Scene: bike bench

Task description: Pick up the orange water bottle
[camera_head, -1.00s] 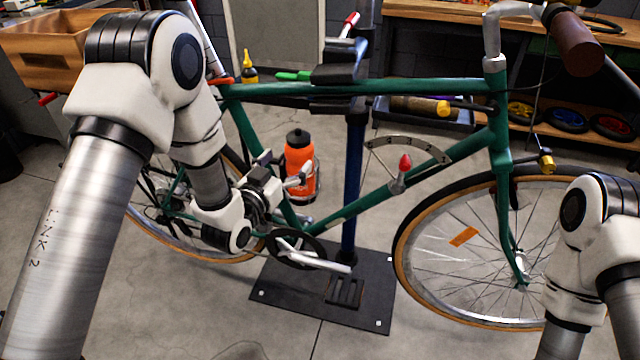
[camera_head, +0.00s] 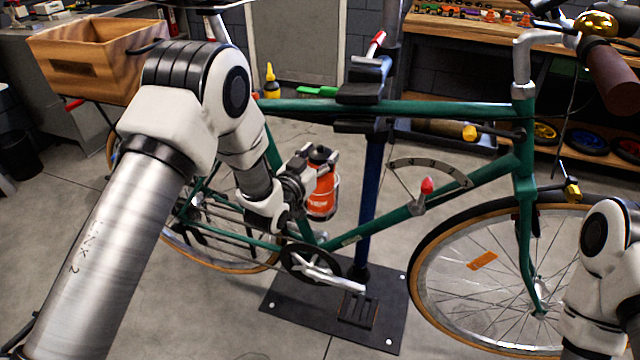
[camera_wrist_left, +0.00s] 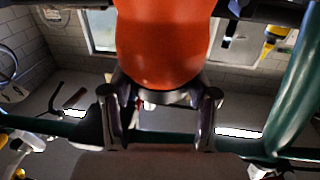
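The orange water bottle (camera_head: 321,196) has a dark cap and sits in a cage on the green bike frame, upright or nearly so. My left gripper (camera_head: 313,160) is at the bottle's upper part and hides part of it. In the left wrist view, the orange bottle (camera_wrist_left: 165,42) fills the top middle. The two fingers of my left gripper (camera_wrist_left: 160,100) stand apart, one on each side near the bottle's end. I cannot tell whether they touch it. My right gripper is out of view; only part of my right arm shows at the lower right.
The green bicycle (camera_head: 440,105) is clamped on a blue repair stand (camera_head: 371,190) with a dark base plate (camera_head: 388,320). The frame tubes and crank (camera_head: 315,270) are close to my left gripper. A wooden crate (camera_head: 85,60) is at the upper left. Open floor lies in front.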

